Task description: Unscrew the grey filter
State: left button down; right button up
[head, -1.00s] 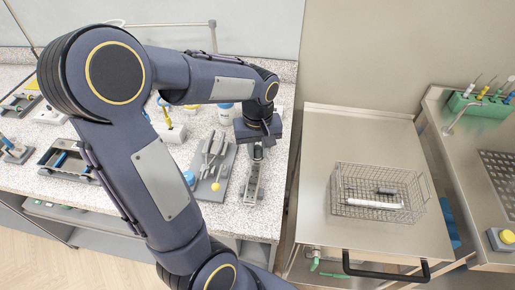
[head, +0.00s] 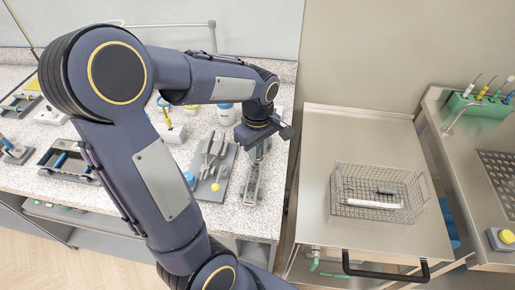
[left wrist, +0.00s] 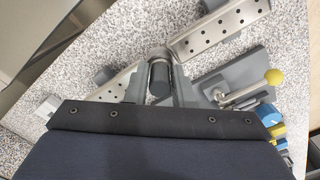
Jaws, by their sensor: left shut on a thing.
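The grey filter (left wrist: 159,80) is a short dark grey cylinder. In the left wrist view it sits between the two fingers of my left gripper (left wrist: 159,88), which is shut on it. Behind it is a perforated metal holder (left wrist: 222,30), which also shows in the head view (head: 251,184) at the right end of the speckled bench. In the head view my left gripper (head: 258,143) is over the back end of this holder, and the filter is hidden by the wrist. I cannot tell how far the thread is engaged. My right gripper is not in view.
A wire basket (head: 345,211) on the steel trolley (head: 325,130) holds a white tube and a small dark piece. Much of the trolley top is clear.

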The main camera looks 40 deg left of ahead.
pick_arm(q)
jog(key=shift+n, duration=0.4)
jog(key=shift+n, duration=1.7)
jog(key=n, duration=0.3)
jog(key=shift+p, duration=0.3)
jog(key=c, duration=1.4)
grip_release()
jog(key=shift+c, duration=0.2)
